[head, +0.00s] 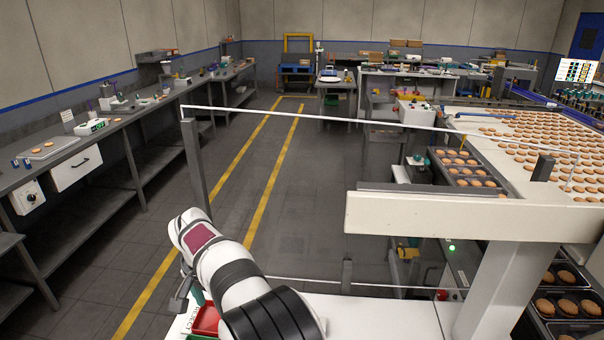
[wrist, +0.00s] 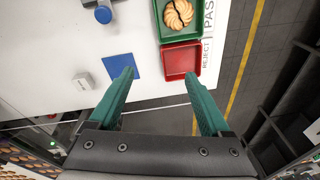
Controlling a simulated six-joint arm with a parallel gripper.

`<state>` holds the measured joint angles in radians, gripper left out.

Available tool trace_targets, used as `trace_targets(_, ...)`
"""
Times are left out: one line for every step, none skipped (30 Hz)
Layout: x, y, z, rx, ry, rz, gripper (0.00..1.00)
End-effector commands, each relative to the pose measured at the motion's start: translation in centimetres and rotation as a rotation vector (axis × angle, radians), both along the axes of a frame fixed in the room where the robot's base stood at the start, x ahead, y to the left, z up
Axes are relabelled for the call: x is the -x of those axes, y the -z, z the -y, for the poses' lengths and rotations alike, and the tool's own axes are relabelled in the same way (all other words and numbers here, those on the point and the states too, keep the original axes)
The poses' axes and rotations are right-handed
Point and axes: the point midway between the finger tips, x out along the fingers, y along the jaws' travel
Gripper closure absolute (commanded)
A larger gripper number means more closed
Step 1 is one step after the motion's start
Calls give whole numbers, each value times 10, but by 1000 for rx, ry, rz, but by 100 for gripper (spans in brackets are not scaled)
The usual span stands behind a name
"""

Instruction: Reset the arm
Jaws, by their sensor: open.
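My gripper (wrist: 159,75) shows in the wrist view with two green fingers spread apart and nothing between them. It hangs above the near edge of a white table (wrist: 60,40). Beyond the fingertips lie an empty red tray (wrist: 181,62) and, touching it, a green tray (wrist: 163,35) holding a round biscuit (wrist: 178,13). In the head view my arm reaches down at the lower left. The red tray (head: 206,320) is partly hidden beside it, and the fingers are mostly hidden there.
A blue square (wrist: 121,67), a small pale block (wrist: 84,81) and a blue knob (wrist: 103,14) are on the white table. A beige conveyor (head: 480,150) with many biscuits and dark trays (head: 470,170) stands right. Open floor (head: 310,220) lies beyond my arm.

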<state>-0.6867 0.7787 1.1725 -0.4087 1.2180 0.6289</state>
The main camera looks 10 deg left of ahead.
Motion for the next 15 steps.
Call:
trace_targets(-2,-11,24,8,-148,60,18)
trace_targets(-3,-15,37,19,-253,103,18)
trace_targets(-2,-20,54,36,-389,159,18)
trace_targets(0,-23,67,53,-485,201,18)
trace_targets(4,-27,80,70,-573,241,18)
trace_targets(11,-32,99,97,-675,287,18)
trace_targets(18,-37,115,116,-729,313,18)
trace_targets(28,-42,135,132,-759,325,18)
trace_targets(42,-47,161,142,-749,315,18)
trace_targets(54,-51,179,143,-717,296,18)
trace_targets(68,-54,197,138,-671,269,18)
trace_targets(89,-58,220,124,-589,222,18)
trace_targets(107,-60,237,109,-517,184,18)
trace_targets(126,-62,251,91,-439,141,18)
trace_targets(153,-65,268,62,-329,84,18)
